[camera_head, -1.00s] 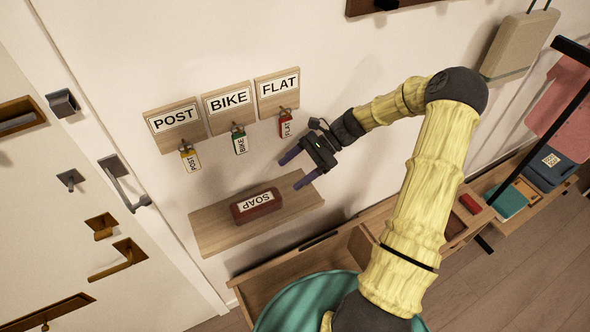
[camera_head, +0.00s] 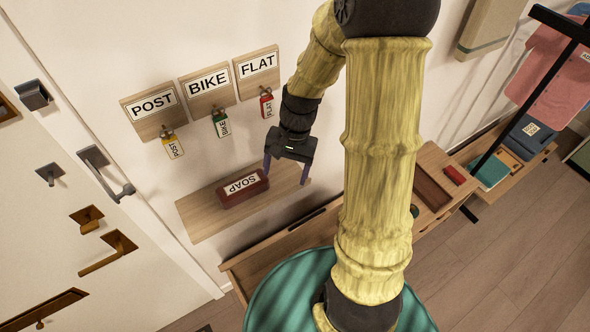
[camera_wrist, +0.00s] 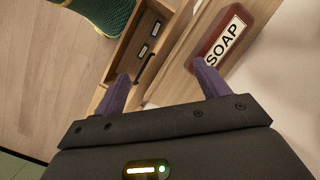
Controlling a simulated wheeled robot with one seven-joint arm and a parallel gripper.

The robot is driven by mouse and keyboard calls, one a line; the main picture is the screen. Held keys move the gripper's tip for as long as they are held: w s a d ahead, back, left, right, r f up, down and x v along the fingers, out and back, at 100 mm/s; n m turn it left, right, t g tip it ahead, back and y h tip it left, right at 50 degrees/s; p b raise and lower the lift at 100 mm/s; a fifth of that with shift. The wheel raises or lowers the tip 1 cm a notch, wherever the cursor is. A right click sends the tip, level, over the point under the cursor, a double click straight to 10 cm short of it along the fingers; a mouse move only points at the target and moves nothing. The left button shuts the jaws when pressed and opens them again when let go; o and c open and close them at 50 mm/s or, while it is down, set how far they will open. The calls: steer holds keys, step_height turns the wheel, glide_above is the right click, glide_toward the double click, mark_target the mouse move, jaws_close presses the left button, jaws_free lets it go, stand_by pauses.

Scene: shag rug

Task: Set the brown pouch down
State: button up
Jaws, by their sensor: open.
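My gripper (camera_head: 286,176) is open and empty, its two purple fingers pointing down near the right end of the small wall shelf (camera_head: 205,218). The fingers also show in the wrist view (camera_wrist: 160,76), with nothing between them. A dark red-brown block labelled SOAP (camera_head: 229,194) lies on the shelf, left of the fingers; it also shows in the wrist view (camera_wrist: 208,57), beyond the right finger. I cannot identify a brown pouch for certain. A flat orange-brown item (camera_head: 510,159) lies on the bench at the right, between teal and dark blue ones.
POST, BIKE and FLAT plaques with tagged keys hang above the shelf. A wooden bench (camera_head: 262,262) runs below, with a red item (camera_head: 454,175) on it. A round teal object (camera_head: 290,300) stands in front. A door (camera_head: 40,230) is at the left.

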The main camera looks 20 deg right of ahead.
steer(key=s+r+n+t+h, duration=0.2)
steer(key=s+r+n+t, duration=0.2)
steer(key=s+r+n, duration=0.1)
steer(key=shift+s+d+r+n+h, duration=0.2)
steer(key=shift+s+r+n+h, duration=0.15)
steer(key=shift+r+n, duration=0.4)
steer(key=shift+w+f, duration=0.1)
steer(key=shift+f, duration=0.05)
